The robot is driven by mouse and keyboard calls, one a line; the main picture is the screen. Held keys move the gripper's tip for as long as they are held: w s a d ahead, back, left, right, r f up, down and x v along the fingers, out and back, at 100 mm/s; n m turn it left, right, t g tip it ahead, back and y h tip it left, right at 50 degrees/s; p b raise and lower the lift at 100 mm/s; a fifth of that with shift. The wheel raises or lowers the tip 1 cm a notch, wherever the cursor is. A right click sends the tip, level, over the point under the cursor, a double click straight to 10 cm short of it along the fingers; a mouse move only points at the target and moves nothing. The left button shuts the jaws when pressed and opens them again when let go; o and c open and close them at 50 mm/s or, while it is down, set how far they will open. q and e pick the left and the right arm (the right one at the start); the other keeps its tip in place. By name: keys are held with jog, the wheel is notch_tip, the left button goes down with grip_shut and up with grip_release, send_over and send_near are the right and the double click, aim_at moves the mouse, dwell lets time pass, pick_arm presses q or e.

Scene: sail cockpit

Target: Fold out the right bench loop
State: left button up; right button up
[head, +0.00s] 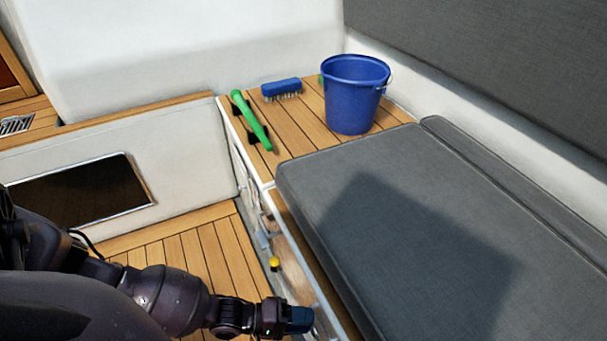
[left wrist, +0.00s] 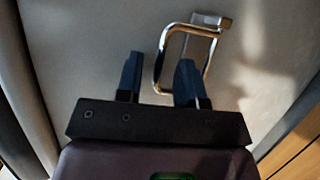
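A shiny metal loop (left wrist: 162,62) shows in the left wrist view, hinged at a small bracket (left wrist: 210,20) on a grey panel. My left gripper (left wrist: 159,60) is open. One side of the loop shows between its two fingers, and the right finger covers part of the loop. I cannot tell whether a finger touches it. In the head view my left gripper (head: 299,320) is low beside the front of the right bench (head: 330,318), and the loop cannot be made out there. My right gripper is not in view.
A grey cushion (head: 400,220) covers the bench. Beyond it a blue bucket (head: 352,95), a blue brush (head: 281,88) and a green handle (head: 252,120) are on the wooden top. A yellow knob (head: 274,263) shows on the bench front. The wooden floor (head: 190,247) is clear.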

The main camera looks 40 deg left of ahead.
pick_arm(q)
jog(key=shift+w, duration=0.1)
grip_shut()
dwell(0.4)
jog(key=shift+s+a+f+m+t+h, duration=0.15)
jog(key=shift+s+f+m+t+h, duration=0.15)
jog(key=shift+s+m+t+h, duration=0.35)
jog(key=shift+s+a+f+m+t+h, duration=0.15)
jog(key=shift+s+f+m+t+h, duration=0.15)
jog(key=shift+t+h, duration=0.5)
jog(key=shift+s+a+f+m+t+h, duration=0.15)
jog(key=shift+s+f+m+t+h, duration=0.25)
jog(key=shift+m+t+h, duration=0.25)
jog(key=shift+h, duration=0.3)
